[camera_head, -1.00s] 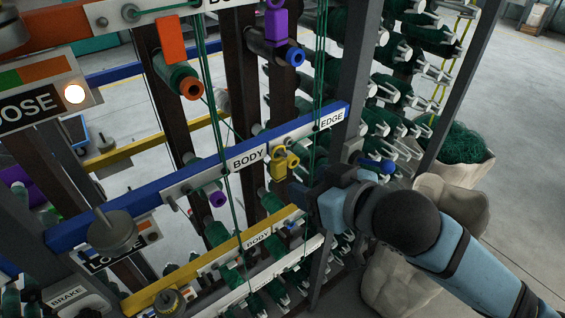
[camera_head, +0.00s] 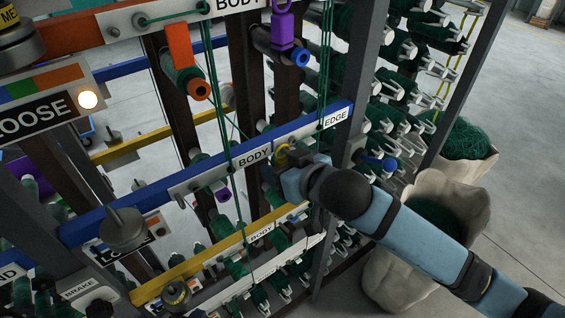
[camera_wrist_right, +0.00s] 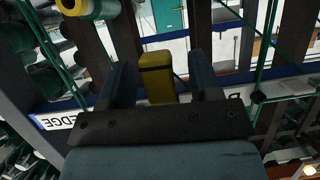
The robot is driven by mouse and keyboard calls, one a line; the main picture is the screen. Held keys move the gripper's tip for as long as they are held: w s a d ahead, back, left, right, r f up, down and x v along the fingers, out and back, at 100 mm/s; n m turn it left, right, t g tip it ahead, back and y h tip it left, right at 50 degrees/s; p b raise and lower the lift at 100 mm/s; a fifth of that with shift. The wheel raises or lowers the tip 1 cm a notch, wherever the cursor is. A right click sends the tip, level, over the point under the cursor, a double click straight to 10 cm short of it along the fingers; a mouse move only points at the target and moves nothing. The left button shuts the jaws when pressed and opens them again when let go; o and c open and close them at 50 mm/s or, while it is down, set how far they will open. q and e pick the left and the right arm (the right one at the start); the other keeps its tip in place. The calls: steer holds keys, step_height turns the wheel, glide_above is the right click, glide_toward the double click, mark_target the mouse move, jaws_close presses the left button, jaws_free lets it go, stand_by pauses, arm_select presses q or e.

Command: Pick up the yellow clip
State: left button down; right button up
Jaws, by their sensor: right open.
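The yellow clip (camera_wrist_right: 157,80) shows upright in the right wrist view, between the two dark fingers of my right gripper (camera_wrist_right: 161,84). The fingers are apart, with a gap on each side of the clip. In the head view my right gripper (camera_head: 289,166) is at the blue BODY/EDGE rail, and it hides most of the clip; only a little yellow (camera_head: 282,158) shows beside it. My left gripper is not in view.
The blue rail (camera_head: 200,178) carries white BODY and EDGE labels. Green cords (camera_head: 222,95) hang in front of it. A purple clip (camera_head: 282,32) and an orange clip (camera_head: 178,44) hang above. Dark uprights and spools crowd the frame.

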steer(key=c, duration=1)
